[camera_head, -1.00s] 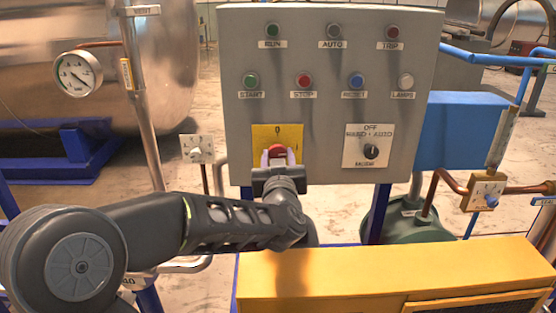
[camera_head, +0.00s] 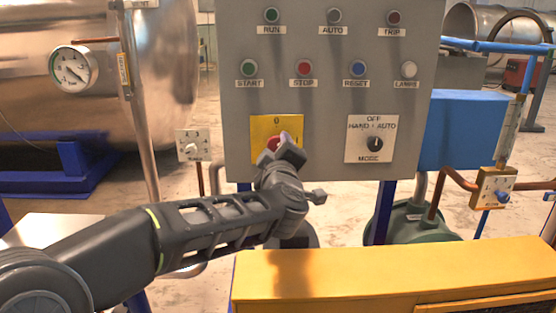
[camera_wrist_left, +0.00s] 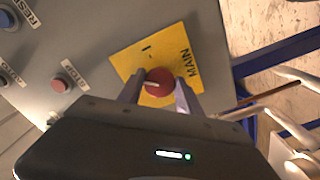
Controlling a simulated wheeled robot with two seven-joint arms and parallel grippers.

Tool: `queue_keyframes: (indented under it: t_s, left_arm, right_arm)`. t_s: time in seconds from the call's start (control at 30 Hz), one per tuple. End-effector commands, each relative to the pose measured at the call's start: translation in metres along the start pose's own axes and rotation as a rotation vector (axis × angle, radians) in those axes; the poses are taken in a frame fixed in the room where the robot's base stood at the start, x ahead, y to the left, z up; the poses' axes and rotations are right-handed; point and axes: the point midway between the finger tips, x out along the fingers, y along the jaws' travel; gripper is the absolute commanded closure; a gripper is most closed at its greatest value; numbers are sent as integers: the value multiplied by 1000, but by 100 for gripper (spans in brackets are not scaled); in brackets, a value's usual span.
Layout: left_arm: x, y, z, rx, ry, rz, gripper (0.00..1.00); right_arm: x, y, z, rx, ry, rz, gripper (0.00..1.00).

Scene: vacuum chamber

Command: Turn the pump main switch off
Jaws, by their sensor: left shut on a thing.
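The pump main switch is a red round knob (camera_head: 273,143) on a yellow plate (camera_head: 262,127), low on the left of the grey panel. The plate shows a 0 at its top in the head view, and MAIN and an I mark in the wrist view. My left gripper (camera_head: 282,147) is shut on the red knob, with one finger on each side, and partly hides it in the head view. In the wrist view the knob (camera_wrist_left: 160,82) sits between the fingertips. A white mark on it appears to point left there, toward the plate's 0 side. My right gripper is not in view.
The mode selector (camera_head: 374,143) sits right of the switch. Several buttons and lamps, including STOP (camera_head: 303,68), are above. A yellow housing (camera_head: 390,275) stands below the panel. A small valve plate (camera_head: 193,145) and pipe (camera_head: 140,100) are to the left.

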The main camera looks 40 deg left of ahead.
Motion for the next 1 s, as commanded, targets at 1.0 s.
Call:
queue_keyframes:
  t_s: [1.0]
  left_arm:
    - [0, 0, 0, -665, 1, -2, 99]
  right_arm:
    - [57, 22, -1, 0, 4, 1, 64]
